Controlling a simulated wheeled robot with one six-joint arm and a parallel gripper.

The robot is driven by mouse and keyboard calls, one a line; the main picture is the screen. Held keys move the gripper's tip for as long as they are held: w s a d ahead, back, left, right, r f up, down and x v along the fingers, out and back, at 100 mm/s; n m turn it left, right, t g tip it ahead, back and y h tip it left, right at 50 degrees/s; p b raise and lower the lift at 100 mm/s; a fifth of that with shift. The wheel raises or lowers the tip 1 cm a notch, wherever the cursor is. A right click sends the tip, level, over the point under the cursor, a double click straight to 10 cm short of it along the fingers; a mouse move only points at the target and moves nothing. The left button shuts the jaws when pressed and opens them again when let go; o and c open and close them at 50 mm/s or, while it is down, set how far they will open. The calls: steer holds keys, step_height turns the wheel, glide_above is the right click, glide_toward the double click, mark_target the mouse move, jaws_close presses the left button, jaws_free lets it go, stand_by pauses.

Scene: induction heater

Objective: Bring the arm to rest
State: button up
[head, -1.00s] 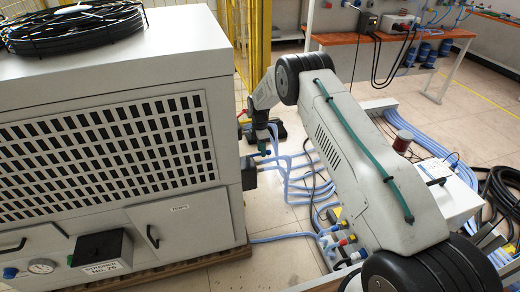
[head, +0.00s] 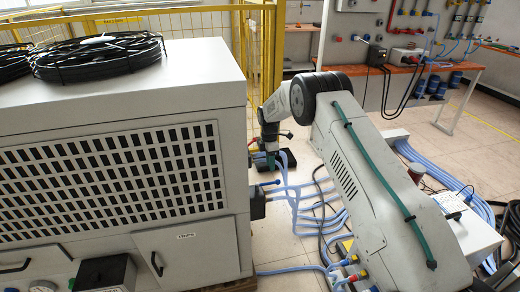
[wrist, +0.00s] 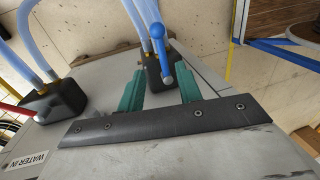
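My arm reaches out from the lower right of the head view, bent at its elbow. It points down to my gripper (head: 271,162), just off the right side of the grey heater cabinet (head: 190,80). In the wrist view my gripper (wrist: 160,88) has its two teal fingers apart. A black valve block (wrist: 153,74) with a blue lever (wrist: 147,22) shows between and beyond them. I cannot tell how far it is from the fingertips, but the fingers are not closed on it.
Another black block (wrist: 52,100) with a red lever sits left, near a "WATER IN" label (wrist: 27,160). Pale blue hoses (head: 300,195) run over the floor. Yellow fencing (head: 262,50) stands behind. A bench (head: 405,78) is at the back right. Coiled cable (head: 98,55) lies on the cabinet.

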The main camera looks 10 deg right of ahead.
steer(key=s+f+m+g, duration=0.1)
steer(key=s+f+m, duration=0.1)
steer(key=s+m, duration=0.25)
steer(key=s+d+r+m, duration=0.1)
steer(key=s+r+m, duration=0.9)
steer(key=s+r, duration=1.7)
steer(key=s+r+m+t, duration=0.2)
steer(key=s+r, duration=0.4)
steer(key=s, duration=0.5)
steer(key=s+r+m+t, duration=0.1)
steer(key=s+r, duration=0.4)
steer(key=s, duration=0.7)
steer(key=shift+s+d+r+m+t, duration=0.25)
steer(key=shift+s+r+m+t, duration=0.1)
steer(key=shift+t, duration=0.45)
